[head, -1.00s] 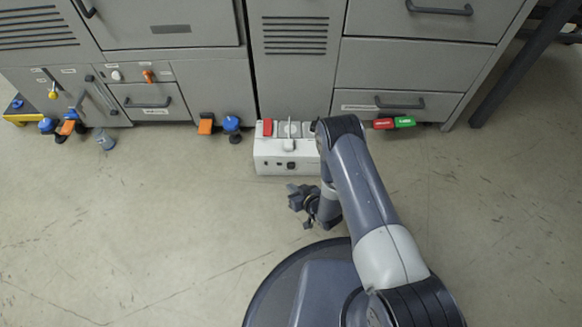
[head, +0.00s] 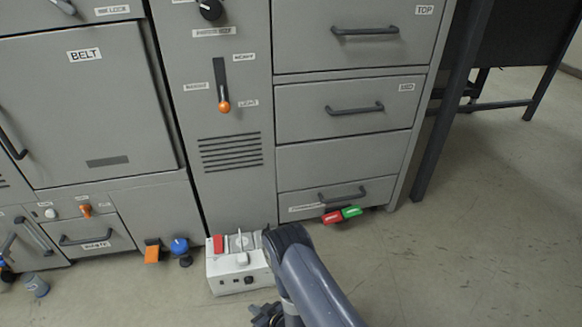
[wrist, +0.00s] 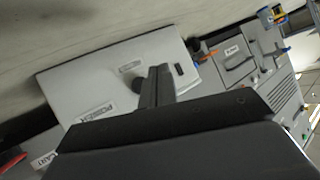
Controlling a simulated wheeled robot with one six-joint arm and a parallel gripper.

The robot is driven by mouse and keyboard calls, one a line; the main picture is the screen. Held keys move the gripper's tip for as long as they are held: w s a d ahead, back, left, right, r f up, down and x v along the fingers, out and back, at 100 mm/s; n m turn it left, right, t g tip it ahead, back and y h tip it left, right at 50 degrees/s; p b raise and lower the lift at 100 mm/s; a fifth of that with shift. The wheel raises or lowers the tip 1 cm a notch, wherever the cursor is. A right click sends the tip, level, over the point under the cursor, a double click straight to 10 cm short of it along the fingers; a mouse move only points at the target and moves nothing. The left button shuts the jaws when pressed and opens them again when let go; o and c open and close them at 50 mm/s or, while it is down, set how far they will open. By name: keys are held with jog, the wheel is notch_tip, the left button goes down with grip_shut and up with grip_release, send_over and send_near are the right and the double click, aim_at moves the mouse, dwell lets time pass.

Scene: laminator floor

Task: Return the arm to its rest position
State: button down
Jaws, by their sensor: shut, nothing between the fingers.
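My arm reaches up from the bottom of the head view, with its elbow next to a white box (head: 238,280) on the floor. My gripper (head: 264,316) is at the bottom edge, partly cut off, just in front of the box as pictured. In the wrist view its dark fingers (wrist: 156,86) are together, with nothing seen between them.
Grey cabinets with drawers (head: 345,108) and a lever (head: 222,92) stand behind the box. The floor at right (head: 470,250) is open.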

jog(key=shift+s+d, duration=0.25)
jog(key=shift+s, duration=0.75)
jog(key=shift+f, duration=0.1)
